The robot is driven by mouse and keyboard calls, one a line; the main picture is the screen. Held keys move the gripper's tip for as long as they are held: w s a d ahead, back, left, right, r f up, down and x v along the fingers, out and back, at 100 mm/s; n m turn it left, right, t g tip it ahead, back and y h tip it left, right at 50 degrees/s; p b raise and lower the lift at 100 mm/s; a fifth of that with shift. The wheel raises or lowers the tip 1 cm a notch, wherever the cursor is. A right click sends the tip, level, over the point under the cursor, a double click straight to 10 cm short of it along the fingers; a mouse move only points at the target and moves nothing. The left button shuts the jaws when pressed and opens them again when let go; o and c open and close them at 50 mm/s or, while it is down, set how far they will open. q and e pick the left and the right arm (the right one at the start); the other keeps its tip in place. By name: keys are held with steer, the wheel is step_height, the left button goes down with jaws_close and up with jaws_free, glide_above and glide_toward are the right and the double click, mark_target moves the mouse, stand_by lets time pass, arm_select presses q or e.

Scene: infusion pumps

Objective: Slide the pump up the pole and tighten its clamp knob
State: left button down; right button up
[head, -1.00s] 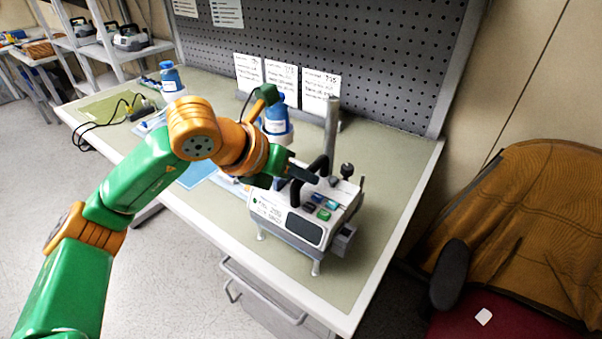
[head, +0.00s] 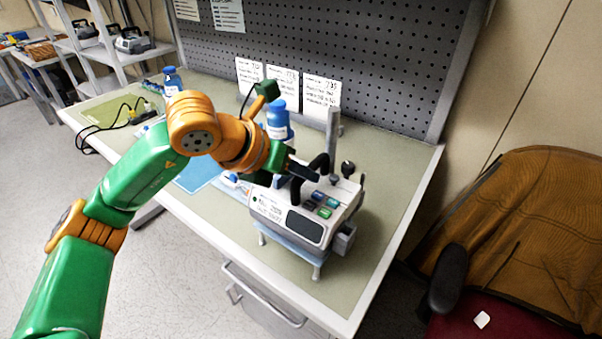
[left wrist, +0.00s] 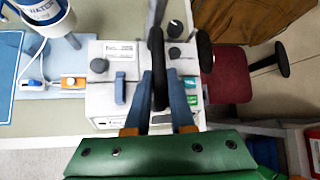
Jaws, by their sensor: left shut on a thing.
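The pump (head: 262,204), a white box with a dark screen and coloured buttons, is at the pole (head: 332,140), above a light blue plate on short legs (head: 290,246). My left gripper (head: 302,173) is shut on the pump's black handle (head: 322,164), which also shows between the fingers in the left wrist view (left wrist: 157,50). A black knob (head: 347,168) stands up at the pump's back right. In the left wrist view, dark round knobs (left wrist: 175,28) show by the handle; I cannot tell which is the clamp knob. My right gripper is out of view.
Blue-capped bottles (head: 277,125) stand behind my arm, and written cards (head: 321,92) lean by the pegboard (head: 330,40). A black cable (head: 95,128) lies at the left of the bench. A chair with a brown cloth (head: 520,215) is at the right. The bench right of the pump is clear.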

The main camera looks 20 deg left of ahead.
arm_select(q)
steer(key=shift+r+p, duration=2.75)
steer(key=shift+r, duration=1.2)
